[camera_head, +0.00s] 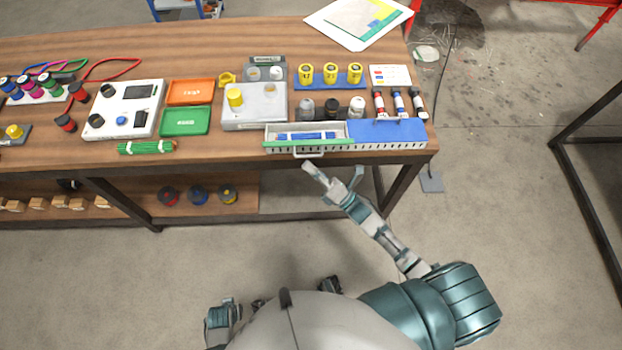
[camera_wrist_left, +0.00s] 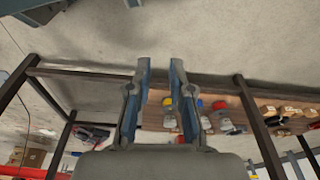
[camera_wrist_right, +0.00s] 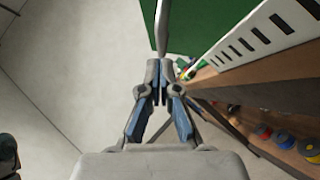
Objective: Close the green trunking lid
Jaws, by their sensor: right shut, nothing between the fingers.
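The trunking (camera_head: 395,147) is a slotted white channel along the bench's front edge. Its green lid (camera_head: 285,143) is open at the front of the left section, with a pale bar handle (camera_head: 309,154) on it. The lid shows as a large green panel (camera_wrist_right: 225,25) in the right wrist view, with the handle (camera_wrist_right: 161,28) just beyond my fingertips. My right gripper (camera_head: 308,168) is shut and empty, just below the handle; contact is unclear. My left gripper (camera_wrist_left: 159,62) is open and empty, low and away from the trunking.
A blue lid (camera_head: 388,131) covers the trunking's right section. Blue pieces (camera_head: 307,136) lie inside the open section. A green wire bundle (camera_head: 147,147) lies to the left. The lower shelf (camera_head: 243,196) holds several coloured spools. Floor is clear before the bench.

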